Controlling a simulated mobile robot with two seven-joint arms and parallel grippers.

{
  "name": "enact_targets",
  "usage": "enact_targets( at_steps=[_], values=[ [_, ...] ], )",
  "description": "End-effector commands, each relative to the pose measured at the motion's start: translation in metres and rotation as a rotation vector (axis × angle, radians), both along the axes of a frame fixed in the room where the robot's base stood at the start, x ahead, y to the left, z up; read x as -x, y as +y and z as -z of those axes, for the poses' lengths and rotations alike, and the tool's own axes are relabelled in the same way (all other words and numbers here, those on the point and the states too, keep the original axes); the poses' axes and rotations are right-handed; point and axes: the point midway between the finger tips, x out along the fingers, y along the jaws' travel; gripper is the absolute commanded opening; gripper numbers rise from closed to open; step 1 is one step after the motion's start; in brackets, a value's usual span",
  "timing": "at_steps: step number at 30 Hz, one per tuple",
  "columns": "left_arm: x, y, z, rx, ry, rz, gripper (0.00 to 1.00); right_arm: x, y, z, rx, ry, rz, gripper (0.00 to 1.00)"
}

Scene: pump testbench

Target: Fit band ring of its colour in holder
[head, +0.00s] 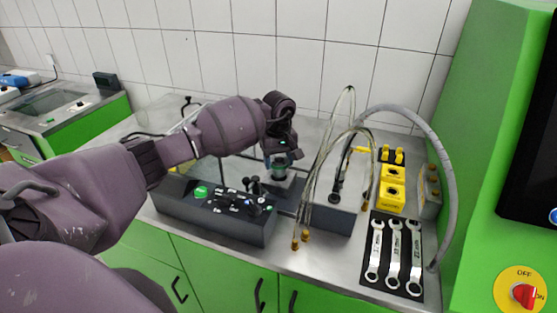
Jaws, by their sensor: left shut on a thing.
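My left arm comes in from the left and reaches over the bench. Its gripper (280,163) points down behind the dark control box and is shut on a small teal-green piece (281,158), which looks like the band ring. Just below it is a dark round part (280,174), perhaps the holder. I cannot tell whether the piece touches it, and the holder's colour is not clear. My right gripper is not in view.
A dark control box (212,213) with knobs and a green button stands in front of the gripper. Hoses with brass ends (300,240) hang to the right. Yellow blocks (391,185) and several wrenches on a black mat (391,281) lie farther right. A green wall bounds the right side.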

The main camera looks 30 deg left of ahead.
Motion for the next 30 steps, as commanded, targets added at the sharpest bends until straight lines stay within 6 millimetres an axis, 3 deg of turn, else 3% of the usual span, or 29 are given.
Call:
enact_targets(
  at_steps=[30],
  values=[
    [0.002, 0.0, 0.027, 0.001, 0.007, -0.001, 0.28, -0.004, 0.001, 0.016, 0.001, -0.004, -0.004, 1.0]
  ],
)
